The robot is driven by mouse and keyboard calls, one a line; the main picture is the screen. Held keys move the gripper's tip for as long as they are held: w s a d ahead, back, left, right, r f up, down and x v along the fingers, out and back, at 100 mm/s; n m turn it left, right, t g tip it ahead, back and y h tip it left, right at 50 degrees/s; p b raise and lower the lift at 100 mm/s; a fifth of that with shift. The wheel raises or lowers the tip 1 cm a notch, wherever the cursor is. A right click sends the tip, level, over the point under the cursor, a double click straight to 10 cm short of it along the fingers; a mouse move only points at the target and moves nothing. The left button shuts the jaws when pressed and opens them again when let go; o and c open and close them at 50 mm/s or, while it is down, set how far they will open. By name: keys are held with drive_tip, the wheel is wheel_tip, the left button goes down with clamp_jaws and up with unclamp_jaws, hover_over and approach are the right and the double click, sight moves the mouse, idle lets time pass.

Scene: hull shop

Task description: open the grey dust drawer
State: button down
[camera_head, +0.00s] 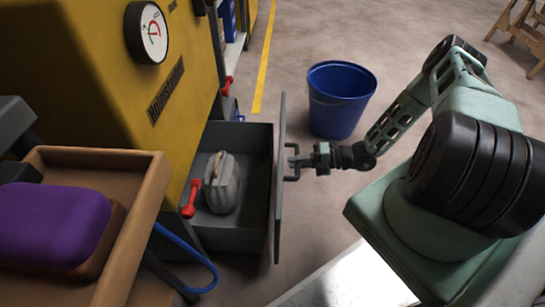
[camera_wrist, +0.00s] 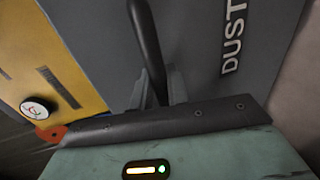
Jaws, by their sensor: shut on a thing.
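The grey dust drawer (camera_head: 255,239) stands pulled out from the yellow machine (camera_head: 185,95) in the head view, with its inside showing. The drawer's front panel carries a dark bar handle (camera_head: 292,163). My gripper (camera_head: 300,161) is shut on this handle, reaching in from the right. In the wrist view the handle (camera_wrist: 146,45) rises from behind the dark gripper edge, against the grey panel (camera_wrist: 205,50) with the letters "DUST".
A blue bucket (camera_head: 338,98) stands on the floor just beyond the drawer front. A brown tray (camera_head: 143,205) with a purple item (camera_head: 52,226) is at the lower left. Red-handled levers (camera_head: 191,198) are on the machine's side. Open floor lies behind the bucket.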

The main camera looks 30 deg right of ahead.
drive_tip(key=f+v, duration=0.2)
drive_tip(key=v, duration=1)
drive_tip(key=shift+d+f, duration=0.15)
drive_tip(key=shift+f, duration=0.1)
drive_tip(key=shift+s, duration=0.15)
drive_tip(key=c, duration=1.4)
unclamp_jaws()
drive_tip(key=shift+c, duration=0.2)
drive_tip(key=p+v, duration=0.3)
drive_tip(key=v, duration=1.4)
drive_tip(key=shift+d, duration=0.2)
